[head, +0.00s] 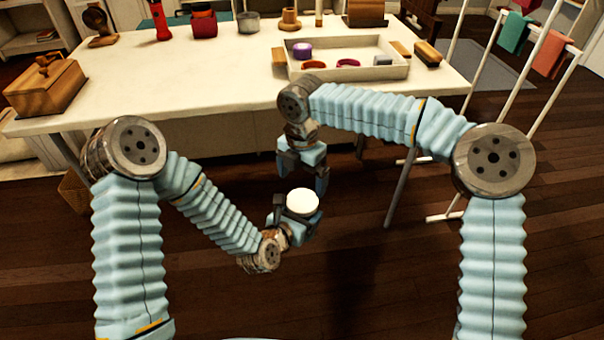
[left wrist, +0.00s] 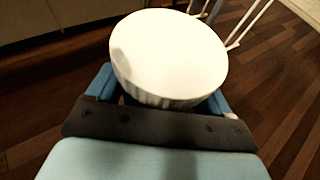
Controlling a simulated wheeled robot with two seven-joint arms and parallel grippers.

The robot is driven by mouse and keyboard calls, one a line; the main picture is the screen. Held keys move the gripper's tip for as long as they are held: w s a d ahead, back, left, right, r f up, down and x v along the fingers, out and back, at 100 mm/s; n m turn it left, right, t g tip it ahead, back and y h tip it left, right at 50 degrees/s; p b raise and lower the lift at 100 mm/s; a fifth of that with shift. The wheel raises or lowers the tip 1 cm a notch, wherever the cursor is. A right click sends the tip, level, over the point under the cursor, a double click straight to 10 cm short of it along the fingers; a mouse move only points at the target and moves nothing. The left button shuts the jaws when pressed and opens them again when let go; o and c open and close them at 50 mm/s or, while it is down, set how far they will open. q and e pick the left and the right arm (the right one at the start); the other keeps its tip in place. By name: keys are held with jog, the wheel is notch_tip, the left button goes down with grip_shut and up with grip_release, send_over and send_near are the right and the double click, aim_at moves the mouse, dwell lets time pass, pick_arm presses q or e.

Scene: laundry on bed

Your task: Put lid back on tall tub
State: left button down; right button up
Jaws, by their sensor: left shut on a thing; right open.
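A white round thing with a smooth flat top and a ribbed side (head: 302,201) is held in front of the table; it looks like a lid. It fills the upper middle of the left wrist view (left wrist: 170,55). I cannot tell whether a tub is under it. My left gripper (head: 297,212) is shut on it, with blue fingers on both sides. My right gripper (head: 304,174) is open and points down just above and behind the white top, with nothing seen between its fingers. No separate tall tub can be made out for sure.
The white table (head: 150,90) stands behind my grippers. On it are a tray (head: 350,75) with a purple round thing (head: 302,50) and red pieces, and a wooden box (head: 45,85). A drying rack (head: 530,90) stands at right.

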aim_at(302, 200)
notch_tip(302, 200, down, 7)
jog(key=shift+f, duration=0.1)
dwell(0.3)
jog(key=c, duration=1)
jog(key=m, duration=0.3)
jog(key=o, duration=1)
